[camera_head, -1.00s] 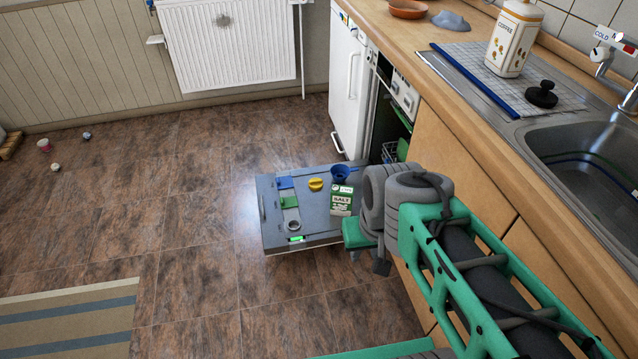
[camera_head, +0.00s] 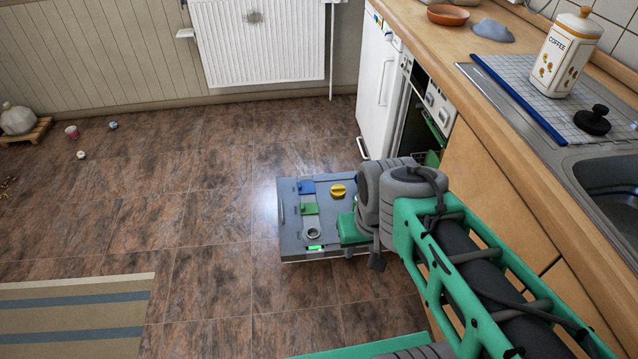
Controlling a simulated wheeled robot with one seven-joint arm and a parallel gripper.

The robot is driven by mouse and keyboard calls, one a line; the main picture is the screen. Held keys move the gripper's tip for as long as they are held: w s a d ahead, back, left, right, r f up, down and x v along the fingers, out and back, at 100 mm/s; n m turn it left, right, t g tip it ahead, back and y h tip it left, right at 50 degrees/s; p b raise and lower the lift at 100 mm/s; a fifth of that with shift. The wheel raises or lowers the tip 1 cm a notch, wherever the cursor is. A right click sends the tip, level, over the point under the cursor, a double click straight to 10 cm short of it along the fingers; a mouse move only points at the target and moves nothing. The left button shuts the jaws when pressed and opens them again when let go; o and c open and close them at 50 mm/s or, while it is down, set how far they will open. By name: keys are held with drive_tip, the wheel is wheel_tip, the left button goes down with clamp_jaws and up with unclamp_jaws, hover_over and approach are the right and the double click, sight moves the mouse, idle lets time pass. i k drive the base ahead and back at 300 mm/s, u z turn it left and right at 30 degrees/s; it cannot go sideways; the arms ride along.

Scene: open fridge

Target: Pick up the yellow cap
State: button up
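The yellow cap (camera_head: 338,191) lies on the inner face of the lowered grey door (camera_head: 290,240), near its far side. My arm reaches in from the lower right. The cap is fully visible and appears apart from the gripper.
Blue and green pieces (camera_head: 307,188) lie on the door left of the cap. A wooden cabinet and counter (camera_head: 490,130) run along the right, with a coffee jar (camera_head: 562,55) on top.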

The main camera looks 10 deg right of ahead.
sight(337, 190)
drive_tip(key=u, duration=0.2)
drive_tip(key=i, duration=1.2)
drive_tip(key=z, duration=0.25)
